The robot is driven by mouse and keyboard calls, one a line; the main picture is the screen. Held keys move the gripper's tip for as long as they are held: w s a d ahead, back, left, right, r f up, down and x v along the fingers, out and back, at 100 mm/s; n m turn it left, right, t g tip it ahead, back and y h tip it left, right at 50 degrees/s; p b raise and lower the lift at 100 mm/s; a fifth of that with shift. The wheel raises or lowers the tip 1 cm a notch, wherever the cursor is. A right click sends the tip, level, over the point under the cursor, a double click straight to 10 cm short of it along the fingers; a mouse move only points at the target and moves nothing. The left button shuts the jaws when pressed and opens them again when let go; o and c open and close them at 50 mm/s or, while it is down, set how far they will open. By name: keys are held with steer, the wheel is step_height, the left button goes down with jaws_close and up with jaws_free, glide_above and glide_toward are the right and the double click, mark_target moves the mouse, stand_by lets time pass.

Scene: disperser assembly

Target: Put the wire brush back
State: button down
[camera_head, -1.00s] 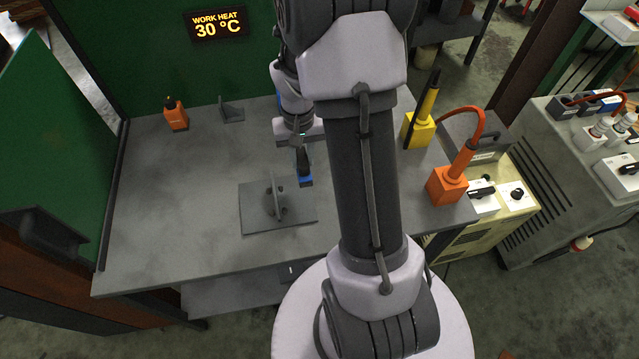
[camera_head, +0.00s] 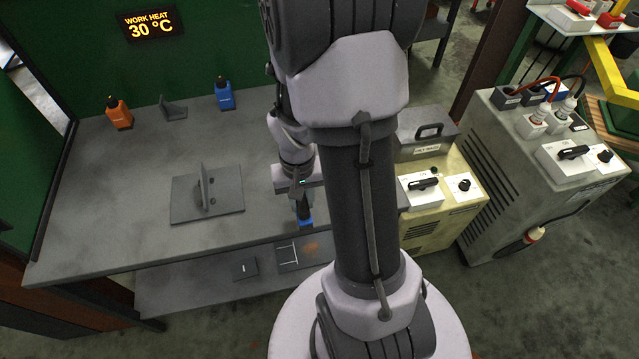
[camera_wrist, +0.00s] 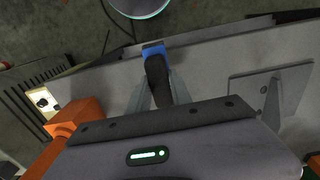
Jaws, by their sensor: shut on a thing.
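The wire brush (camera_head: 305,214) has a dark handle and a blue end. My gripper (camera_head: 301,194) is shut on it and holds it at the table's front edge, to the right of the grey plate. In the wrist view the blue end of the brush (camera_wrist: 153,48) points away from me. Its dark handle lies between the fingers of my gripper (camera_wrist: 158,88). The bristles cannot be made out. A lower shelf (camera_head: 190,288) under the table shows a white-marked dark patch (camera_head: 292,252) and a small dark piece (camera_head: 245,268).
A grey plate with an upright bracket (camera_head: 222,208) lies on the table (camera_head: 110,205). An orange bottle (camera_head: 119,114), a small bracket (camera_head: 173,108) and a blue bottle (camera_head: 224,94) stand at the back. An orange block (camera_wrist: 78,116) shows in the wrist view. A cream machine (camera_head: 440,215) stands at right.

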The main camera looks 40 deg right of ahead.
steer(key=w+d, duration=0.2)
steer(key=w+d+b, duration=0.1)
steer(key=w+d, duration=0.1)
steer(key=d, duration=0.1)
steer(key=w+d+f, duration=0.1)
steer(key=d, duration=0.2)
steer(key=shift+w+d+b, duration=0.25)
steer(key=shift+w+b, duration=0.05)
steer(key=shift+w, duration=0.1)
steer(key=f+b, duration=0.1)
steer(key=f, duration=0.1)
steer(key=f+b, duration=0.1)
steer(key=f, duration=0.1)
steer(key=shift+w+d, duration=0.1)
steer(key=shift+d, duration=0.1)
steer(key=shift+r, duration=0.25)
steer(key=shift+f, duration=0.15)
steer(key=c, duration=1.2)
jaws_free()
steer(key=shift+o, duration=0.2)
